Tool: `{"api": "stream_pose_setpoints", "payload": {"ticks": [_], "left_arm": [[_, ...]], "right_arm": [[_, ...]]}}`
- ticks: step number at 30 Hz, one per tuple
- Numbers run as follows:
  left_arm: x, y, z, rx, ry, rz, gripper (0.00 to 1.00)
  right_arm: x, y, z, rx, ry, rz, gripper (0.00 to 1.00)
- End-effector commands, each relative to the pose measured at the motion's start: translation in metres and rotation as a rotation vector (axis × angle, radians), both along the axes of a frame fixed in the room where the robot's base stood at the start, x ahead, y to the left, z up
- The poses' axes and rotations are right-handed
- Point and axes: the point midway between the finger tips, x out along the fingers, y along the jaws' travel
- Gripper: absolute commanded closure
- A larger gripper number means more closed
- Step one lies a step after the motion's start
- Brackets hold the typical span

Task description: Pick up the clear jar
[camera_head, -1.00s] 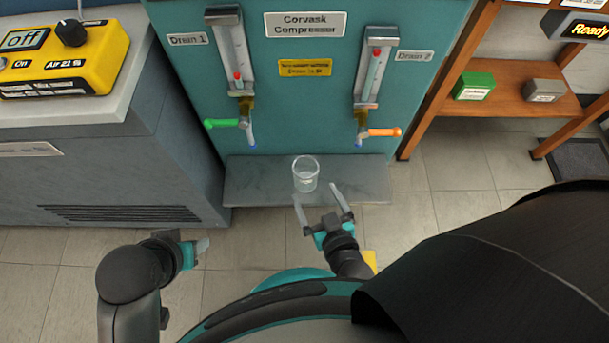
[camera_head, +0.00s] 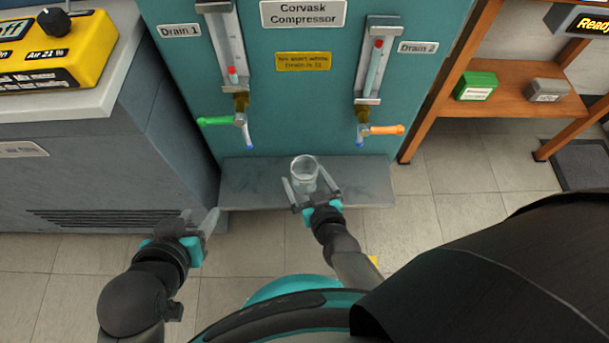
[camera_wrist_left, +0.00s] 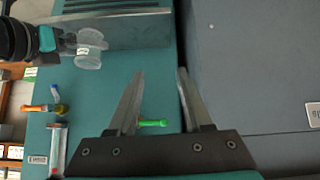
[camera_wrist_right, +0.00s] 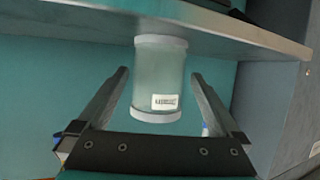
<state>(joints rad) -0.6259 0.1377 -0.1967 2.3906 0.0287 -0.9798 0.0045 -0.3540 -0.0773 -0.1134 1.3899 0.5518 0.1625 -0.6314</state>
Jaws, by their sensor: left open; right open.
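The clear jar (camera_head: 305,171) stands on the grey shelf (camera_head: 240,188) at the foot of the teal compressor. It also shows in the right wrist view (camera_wrist_right: 159,80), with a small white label, and in the left wrist view (camera_wrist_left: 89,50). My right gripper (camera_head: 310,188) is open, its two fingers reaching to either side of the jar; I cannot tell whether they touch it. In the right wrist view the right gripper (camera_wrist_right: 160,80) has a finger on each side of the jar, with gaps showing. My left gripper (camera_head: 200,218) is open and empty, left of the shelf.
Above the shelf are a green-handled valve (camera_head: 220,121) and an orange-handled valve (camera_head: 385,130) with spouts. A grey cabinet (camera_head: 90,170) stands left, carrying a yellow control box (camera_head: 55,50). A wooden rack (camera_head: 500,90) stands right. The shelf is otherwise bare.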

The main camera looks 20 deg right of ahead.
Motion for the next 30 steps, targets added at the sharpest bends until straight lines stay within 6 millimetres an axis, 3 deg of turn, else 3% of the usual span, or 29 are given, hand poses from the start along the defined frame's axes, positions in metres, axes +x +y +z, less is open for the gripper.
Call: {"api": "stream_pose_setpoints", "payload": {"ticks": [18, 30], "left_arm": [[0.017, -0.040, 0.006, -0.163, -0.303, -0.034, 0.50], [0.017, -0.052, 0.016, -0.238, -0.431, -0.036, 0.50]], "right_arm": [[0.032, -0.001, -0.010, 0.000, -0.001, -0.001, 0.00], [0.045, -0.001, -0.015, -0.001, -0.001, 0.000, 0.00]]}}
